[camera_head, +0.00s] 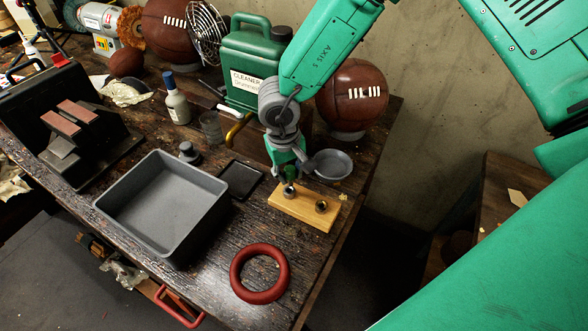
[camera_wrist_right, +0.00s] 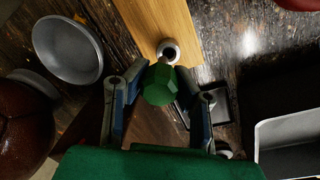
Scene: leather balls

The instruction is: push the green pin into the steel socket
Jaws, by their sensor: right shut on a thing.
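A green pin (camera_head: 290,173) with a faceted head is held in my right gripper (camera_head: 287,177). In the right wrist view the green pin (camera_wrist_right: 160,86) sits between the two fingers of the right gripper (camera_wrist_right: 161,80), which are shut on it. A light wooden block (camera_head: 304,209) carries two steel sockets. One steel socket (camera_head: 290,190) is just under the gripper, the other socket (camera_head: 321,207) is to the right. A steel socket (camera_wrist_right: 169,50) shows just beyond the pin's head in the wrist view. The pin's lower end is hidden, so I cannot tell whether it enters the socket. My left gripper is not in view.
A grey bowl (camera_head: 332,164) stands behind the block, a red ring (camera_head: 259,273) in front. A grey tray (camera_head: 208,213) and a black pad (camera_head: 240,180) lie left. A green cleaner can (camera_head: 250,62) and a leather ball (camera_head: 352,94) stand behind. The table's right edge is close.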

